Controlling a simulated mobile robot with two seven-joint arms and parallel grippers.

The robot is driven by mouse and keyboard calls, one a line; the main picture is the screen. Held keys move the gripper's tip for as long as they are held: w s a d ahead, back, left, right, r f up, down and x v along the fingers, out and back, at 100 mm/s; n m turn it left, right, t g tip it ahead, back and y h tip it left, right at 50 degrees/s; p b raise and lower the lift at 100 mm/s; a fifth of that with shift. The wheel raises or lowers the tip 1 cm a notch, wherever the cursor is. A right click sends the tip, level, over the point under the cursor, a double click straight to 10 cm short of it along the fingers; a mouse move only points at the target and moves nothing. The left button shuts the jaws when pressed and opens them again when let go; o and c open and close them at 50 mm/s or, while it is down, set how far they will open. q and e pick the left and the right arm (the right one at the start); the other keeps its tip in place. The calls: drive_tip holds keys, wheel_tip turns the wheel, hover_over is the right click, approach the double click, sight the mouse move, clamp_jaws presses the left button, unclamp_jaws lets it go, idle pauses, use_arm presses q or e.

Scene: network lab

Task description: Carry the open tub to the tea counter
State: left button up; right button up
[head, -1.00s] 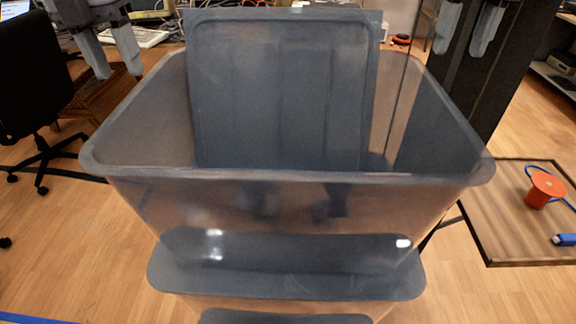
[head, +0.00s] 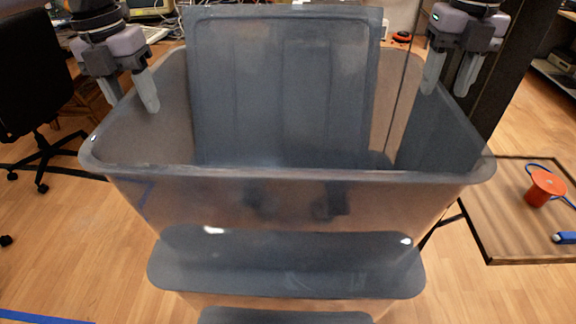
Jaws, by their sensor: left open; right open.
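The open tub (head: 290,205) is a large translucent grey bin filling the middle of the head view. A grey lid-like panel (head: 280,90) stands upright inside it toward the back. The tub sits on top of another closed grey bin (head: 285,270). My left gripper (head: 128,100) is open above the tub's left rim, its fingers pointing down. My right gripper (head: 448,85) is open above the tub's right rim, fingers pointing down. Both appear empty; whether a finger touches the rim cannot be told.
A black office chair (head: 30,80) stands at the left. A low wooden table (head: 500,225) at the right holds an orange spool (head: 545,187) and a blue connector (head: 565,238). A desk with a keyboard (head: 150,32) is behind. Wood floor is open at the front left.

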use_arm(q)
clamp_jaws()
use_arm(e)
clamp_jaws()
use_arm(q)
drive_tip(key=shift+a+r, duration=0.1)
idle(0.8)
drive_tip(key=shift+w+r, duration=0.15)
use_arm(e)
drive_tip(key=shift+w+r, duration=0.15)
drive_tip(key=shift+r, duration=0.1)
